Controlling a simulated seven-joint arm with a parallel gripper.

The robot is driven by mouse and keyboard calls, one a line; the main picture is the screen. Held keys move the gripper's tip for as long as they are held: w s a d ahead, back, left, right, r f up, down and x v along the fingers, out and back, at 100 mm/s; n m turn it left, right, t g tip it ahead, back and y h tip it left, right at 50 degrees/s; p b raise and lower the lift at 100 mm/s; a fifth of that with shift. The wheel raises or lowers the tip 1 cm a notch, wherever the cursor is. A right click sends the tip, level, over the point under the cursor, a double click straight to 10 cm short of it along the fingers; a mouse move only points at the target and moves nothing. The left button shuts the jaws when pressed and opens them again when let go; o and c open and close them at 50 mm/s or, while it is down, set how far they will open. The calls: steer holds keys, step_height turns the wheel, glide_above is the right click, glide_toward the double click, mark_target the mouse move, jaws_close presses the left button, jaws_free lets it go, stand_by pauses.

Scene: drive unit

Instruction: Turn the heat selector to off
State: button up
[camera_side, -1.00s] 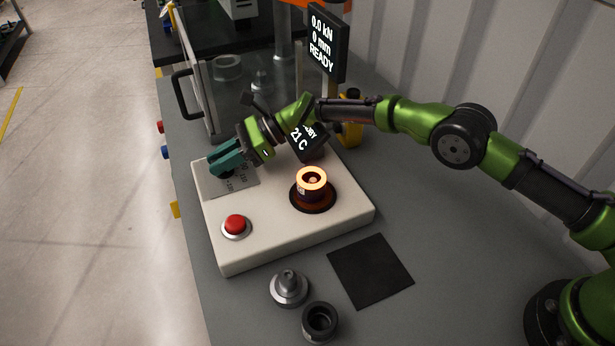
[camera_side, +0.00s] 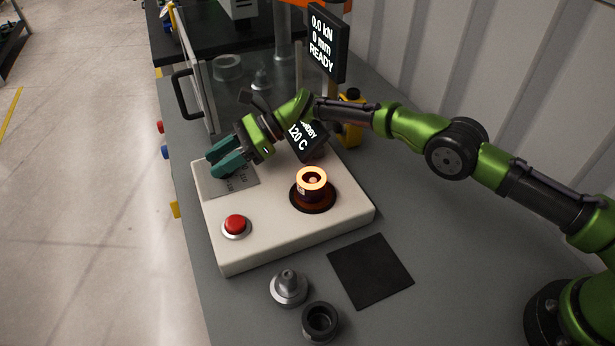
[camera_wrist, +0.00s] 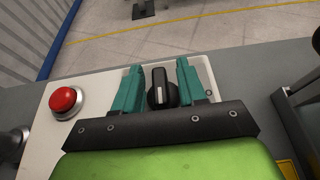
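The heat selector (camera_wrist: 161,88) is a black round knob with a raised grip and a pale mark, which points up in the wrist view. It sits on a grey scale plate (camera_side: 213,187) at the white unit's far-left corner, and in the side view the fingers hide it. My gripper (camera_wrist: 158,80) is open, its teal fingers on either side of the knob, with a gap at the left finger. It also shows in the side view (camera_side: 225,160). The heater ring (camera_side: 312,180) glows orange. A tilted display (camera_side: 303,136), partly covered by my arm, reads 120 C.
A red button (camera_side: 235,225) is on the white unit (camera_side: 290,237). A clear guard with a black handle (camera_side: 184,94) stands behind. A metal part (camera_side: 289,287), a black ring part (camera_side: 320,321) and a dark mat (camera_side: 370,270) lie in front.

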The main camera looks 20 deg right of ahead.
steer(key=shift+d, duration=0.1)
steer(key=shift+d+r, duration=0.1)
steer(key=shift+d, duration=0.1)
steer(key=shift+v, duration=1)
step_height(320, 180, up, 7)
steer(key=shift+d, duration=0.15)
